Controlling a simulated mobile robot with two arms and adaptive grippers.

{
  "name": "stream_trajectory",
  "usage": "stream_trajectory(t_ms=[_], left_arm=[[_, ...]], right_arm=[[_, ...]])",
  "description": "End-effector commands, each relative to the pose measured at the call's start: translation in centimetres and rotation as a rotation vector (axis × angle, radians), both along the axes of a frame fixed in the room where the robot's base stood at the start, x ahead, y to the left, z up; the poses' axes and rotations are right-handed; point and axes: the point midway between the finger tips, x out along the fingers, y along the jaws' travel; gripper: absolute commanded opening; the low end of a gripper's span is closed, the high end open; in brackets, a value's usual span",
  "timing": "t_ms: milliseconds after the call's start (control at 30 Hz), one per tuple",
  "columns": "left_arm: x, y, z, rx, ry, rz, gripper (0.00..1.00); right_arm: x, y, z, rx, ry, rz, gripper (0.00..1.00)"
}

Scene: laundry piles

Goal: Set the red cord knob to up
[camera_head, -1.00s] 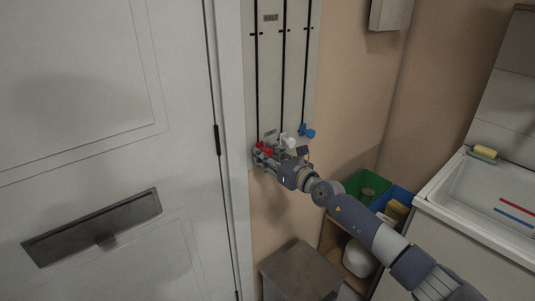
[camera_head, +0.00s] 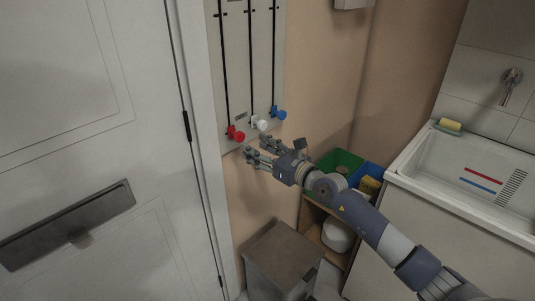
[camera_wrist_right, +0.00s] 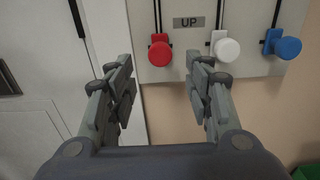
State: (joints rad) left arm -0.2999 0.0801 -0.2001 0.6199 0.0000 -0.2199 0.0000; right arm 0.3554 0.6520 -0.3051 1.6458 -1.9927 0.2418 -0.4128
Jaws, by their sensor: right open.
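The red cord knob (camera_head: 235,134) hangs at the lower end of the leftmost black track on the pale wall board (camera_head: 235,60). In the right wrist view the red knob (camera_wrist_right: 160,52) is just left of a plate reading "UP" (camera_wrist_right: 188,22). My right gripper (camera_head: 257,150) is open and empty, just below and to the right of the red knob in the head view. In the right wrist view the red knob shows beyond and between the spread fingers (camera_wrist_right: 160,70), apart from them. My left gripper is not in view.
A white knob (camera_head: 259,123) and a blue knob (camera_head: 279,113) hang on the neighbouring tracks. A door (camera_head: 70,130) is at left. A grey bin (camera_head: 283,258), a shelf with a green box (camera_head: 340,160) and a white sink (camera_head: 430,180) are below and right.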

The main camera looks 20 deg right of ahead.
Motion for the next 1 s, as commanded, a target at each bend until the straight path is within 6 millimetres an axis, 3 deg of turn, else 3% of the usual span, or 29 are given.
stream_trajectory(t_ms=[100, 300, 867, 1000], left_arm=[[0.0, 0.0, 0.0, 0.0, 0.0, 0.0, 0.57], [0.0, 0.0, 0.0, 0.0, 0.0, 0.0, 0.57], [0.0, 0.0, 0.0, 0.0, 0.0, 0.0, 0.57], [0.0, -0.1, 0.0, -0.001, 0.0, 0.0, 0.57]], right_arm=[[-1.7, -0.7, -0.1, -0.001, 0.003, 0.001, 0.47], [-3.1, -1.3, -0.1, -0.002, 0.001, 0.0, 0.47], [-3.4, -1.4, -0.1, 0.0, 0.002, 0.001, 0.47], [-3.2, -1.8, -2.2, 0.086, 0.058, -0.013, 0.47]])
